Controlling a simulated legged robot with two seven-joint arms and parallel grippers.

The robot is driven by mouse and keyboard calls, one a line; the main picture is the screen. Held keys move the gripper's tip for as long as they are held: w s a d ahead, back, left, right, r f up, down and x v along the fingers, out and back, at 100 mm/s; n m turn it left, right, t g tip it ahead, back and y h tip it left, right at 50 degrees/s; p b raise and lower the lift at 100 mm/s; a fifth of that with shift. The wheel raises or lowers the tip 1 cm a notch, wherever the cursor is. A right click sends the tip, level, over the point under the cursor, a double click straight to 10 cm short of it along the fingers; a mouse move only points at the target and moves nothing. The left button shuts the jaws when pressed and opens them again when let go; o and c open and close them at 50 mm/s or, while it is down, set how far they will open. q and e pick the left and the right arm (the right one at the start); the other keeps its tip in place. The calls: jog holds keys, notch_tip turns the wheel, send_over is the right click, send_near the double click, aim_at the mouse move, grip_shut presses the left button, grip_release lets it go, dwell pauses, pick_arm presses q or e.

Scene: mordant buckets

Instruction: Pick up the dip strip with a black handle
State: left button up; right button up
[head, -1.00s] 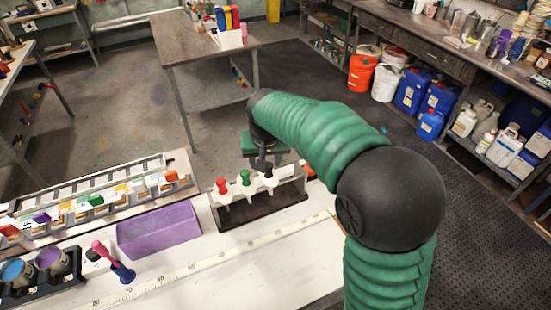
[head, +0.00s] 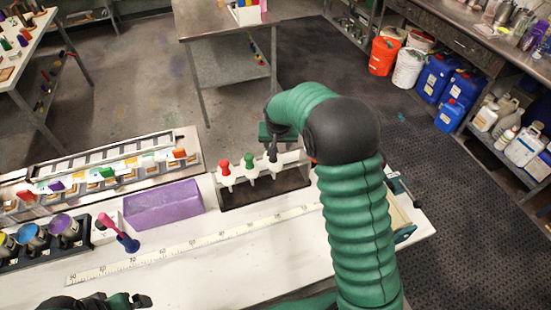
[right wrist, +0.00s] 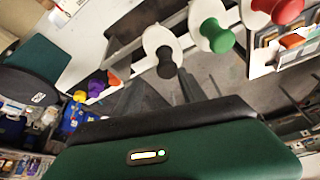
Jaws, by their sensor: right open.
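The dip strip with a black handle (head: 272,156) stands at the right end of a row in a dark rack with a white top (head: 262,191). Its black knob and white collar also show in the right wrist view (right wrist: 165,62). Strips with a green handle (head: 248,159) and a red handle (head: 223,167) stand to its left. My right gripper (head: 271,146) is open, right at the black handle; its dark fingers (right wrist: 168,92) show close to the knob in the right wrist view. I see no grip on it. My left gripper (head: 110,301) is partly cut off at the bottom edge.
A purple tray (head: 163,205) stands left of the rack, with a pink-and-blue tool (head: 122,235) beside it. A measuring tape (head: 190,246) runs along the white table. Dye cups (head: 66,228) stand in a black holder at far left.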

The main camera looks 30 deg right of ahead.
aim_at(268, 162)
jog(key=x, duration=0.3)
jog(key=shift+s+a+p, duration=0.15)
jog(key=shift+p, duration=0.25)
jog(key=a, duration=0.3)
jog(key=shift+w+a+r, duration=0.1)
jog(key=shift+w+a, duration=0.05)
jog(key=shift+w, duration=0.1)
jog(key=shift+c, duration=2.3)
jog(key=shift+s+d, duration=0.1)
jog(key=shift+d, duration=0.25)
jog(key=shift+c, duration=1.1)
jog(key=shift+d+f, duration=0.25)
jog(key=shift+d, duration=0.5)
grip_shut()
jog(key=shift+s+d+f, duration=0.1)
jog(key=shift+s+d, duration=0.05)
jog(key=shift+a, duration=0.8)
pick_arm(q)
jog(key=shift+s+a+r, duration=0.1)
jog(key=shift+a+r, duration=0.55)
pick_arm(e)
jog(key=shift+d, duration=0.35)
pick_arm(q)
jog(key=shift+a, duration=0.15)
pick_arm(e)
jog(key=shift+a, duration=0.1)
